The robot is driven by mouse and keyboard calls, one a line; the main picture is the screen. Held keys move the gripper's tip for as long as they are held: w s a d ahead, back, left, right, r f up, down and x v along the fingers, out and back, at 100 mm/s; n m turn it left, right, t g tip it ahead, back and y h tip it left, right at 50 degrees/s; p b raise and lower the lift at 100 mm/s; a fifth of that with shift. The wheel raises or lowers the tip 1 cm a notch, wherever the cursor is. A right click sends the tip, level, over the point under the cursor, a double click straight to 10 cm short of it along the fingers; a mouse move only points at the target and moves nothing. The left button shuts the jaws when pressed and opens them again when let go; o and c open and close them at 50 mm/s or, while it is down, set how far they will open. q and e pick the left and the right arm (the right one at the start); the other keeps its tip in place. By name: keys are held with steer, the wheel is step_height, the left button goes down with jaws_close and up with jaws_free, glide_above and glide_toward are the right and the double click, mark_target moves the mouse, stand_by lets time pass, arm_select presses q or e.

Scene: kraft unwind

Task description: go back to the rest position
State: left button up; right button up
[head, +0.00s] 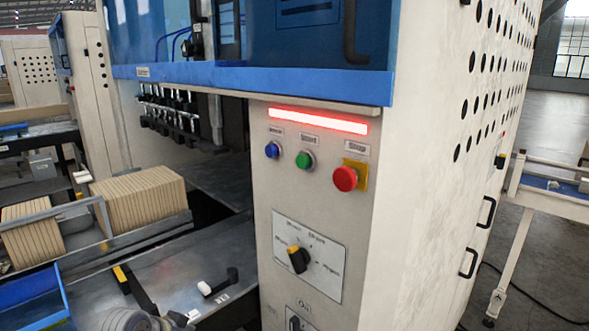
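No gripper of mine can be made out in the head view. A grey rounded part cut off by the bottom edge at the lower left may be part of my arm, but no fingertips show on it. The machine's control panel (310,200) fills the middle. It has a lit red light bar (318,121), a blue button (272,150), a green button (304,159) and a red stop button (345,178) on a yellow plate. Below is a black rotary selector (298,259) with a yellow mark, and part of another switch at the bottom edge.
Upright brown cardboard stacks (145,203) stand between metal rails at the left. A metal table (180,262) carries a black lever (222,281) with a white end and a black bar (139,291) with yellow. A blue tray (30,297) is lower left.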

arm_select(q)
steer(key=s+f+n+g+y, duration=0.1)
steer(key=s+f, duration=0.2)
steer(key=s, duration=0.7)
steer(key=s+d+f+n+g+y, duration=0.1)
steer(key=s+f, duration=0.3)
steer(key=s, duration=0.7)
steer(key=s+f+n+g+y, duration=0.1)
steer(key=s+f, duration=0.2)
steer(key=s, duration=0.7)
step_height(320, 180, down, 29)
steer(key=s+g+b, duration=0.1)
steer(key=g+b, duration=0.1)
steer(key=b, duration=0.3)
steer(key=s+a+f+b, duration=0.3)
steer(key=s+f, duration=1.4)
steer(key=f, duration=0.4)
steer(key=shift+s+f+m+g, duration=0.3)
steer(key=shift+s+g, duration=0.1)
